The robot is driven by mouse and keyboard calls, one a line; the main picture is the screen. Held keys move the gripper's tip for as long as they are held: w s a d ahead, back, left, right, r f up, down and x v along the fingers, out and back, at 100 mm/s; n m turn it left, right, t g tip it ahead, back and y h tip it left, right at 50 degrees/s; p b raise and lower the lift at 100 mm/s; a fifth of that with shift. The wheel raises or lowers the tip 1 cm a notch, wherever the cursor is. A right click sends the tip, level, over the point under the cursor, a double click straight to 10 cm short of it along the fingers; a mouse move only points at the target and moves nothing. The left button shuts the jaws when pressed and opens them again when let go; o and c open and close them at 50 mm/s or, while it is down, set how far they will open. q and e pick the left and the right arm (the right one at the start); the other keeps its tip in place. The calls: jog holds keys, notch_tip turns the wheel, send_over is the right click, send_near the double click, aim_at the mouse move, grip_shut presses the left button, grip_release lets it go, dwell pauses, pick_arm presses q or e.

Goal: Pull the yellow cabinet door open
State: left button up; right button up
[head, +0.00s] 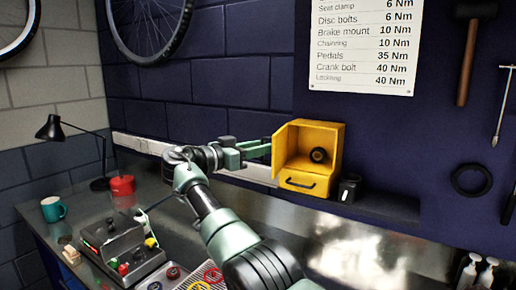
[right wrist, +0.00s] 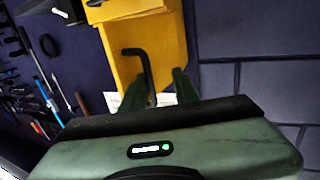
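The yellow cabinet (head: 329,138) stands on a ledge against the dark wall, its front open with a dark round object (head: 319,155) inside. Its door (head: 282,150) stands swung out at the left side; in the right wrist view the door (right wrist: 168,50) fills the upper middle. A black bar handle (right wrist: 138,52) is on the door's outer face, hidden in the head view. My right gripper (head: 266,148) is at the door's left side. Its fingers (right wrist: 160,85) are apart, with the handle's lower end between them and a gap beside the right finger. My left gripper is not in view.
A drawer with a black handle (head: 300,184) is under the cabinet's opening. A black cup (head: 349,188) stands close to its right. A red pot (head: 122,185), a teal mug (head: 53,208) and a desk lamp (head: 76,130) stand on the bench at left.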

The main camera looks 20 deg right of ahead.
jog(key=b+v, duration=0.2)
jog(key=v, duration=0.6)
jog(key=shift+a, duration=0.1)
dwell(0.3)
